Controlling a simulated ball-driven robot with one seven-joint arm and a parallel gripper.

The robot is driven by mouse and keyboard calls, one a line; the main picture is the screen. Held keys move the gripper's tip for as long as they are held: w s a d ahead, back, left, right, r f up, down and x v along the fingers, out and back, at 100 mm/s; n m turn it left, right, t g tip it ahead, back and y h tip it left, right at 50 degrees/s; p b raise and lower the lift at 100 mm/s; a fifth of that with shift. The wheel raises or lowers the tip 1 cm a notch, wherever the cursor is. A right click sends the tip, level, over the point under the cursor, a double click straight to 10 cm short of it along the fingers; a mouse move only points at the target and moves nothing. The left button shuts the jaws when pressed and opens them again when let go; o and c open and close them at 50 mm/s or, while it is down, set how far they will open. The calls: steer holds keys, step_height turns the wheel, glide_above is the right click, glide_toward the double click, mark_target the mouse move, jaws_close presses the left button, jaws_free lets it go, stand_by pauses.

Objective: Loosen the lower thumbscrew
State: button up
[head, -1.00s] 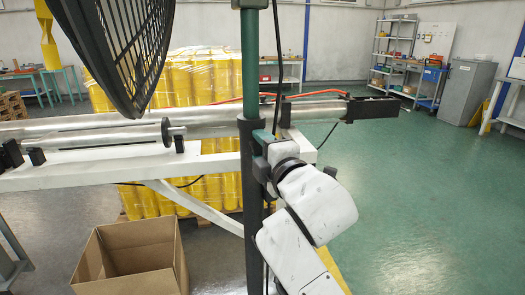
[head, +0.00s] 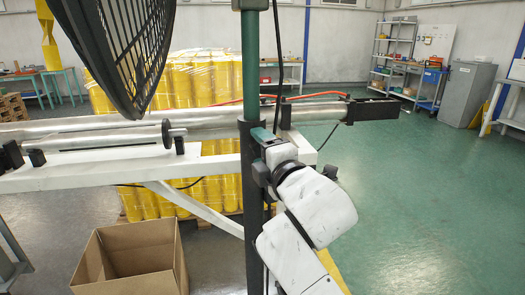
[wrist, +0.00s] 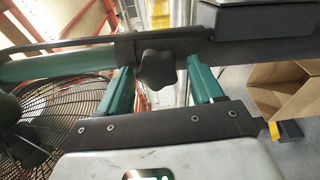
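A black lobed thumbscrew (wrist: 157,68) sits on a collar where the teal tube (wrist: 70,64) of the fan stand meets the black tube (wrist: 245,50). It is the only thumbscrew I can make out. My gripper (wrist: 160,76) is open, with one teal finger on each side of the knob and a visible gap to each. In the head view the upright stand pole (head: 250,60) is at the centre. My gripper (head: 263,140) is against its black collar region there, and the knob is hidden.
A black-caged fan (head: 120,45) is at upper left. A white frame (head: 100,175) carrying metal rollers (head: 210,122) crosses behind the pole. An open cardboard box (head: 130,255) stands on the floor at lower left. The green floor at right is clear.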

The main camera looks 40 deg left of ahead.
steer(key=shift+o, duration=0.2)
steer(key=v, duration=1)
steer(key=shift+s+d, duration=0.2)
steer(key=shift+d, duration=0.15)
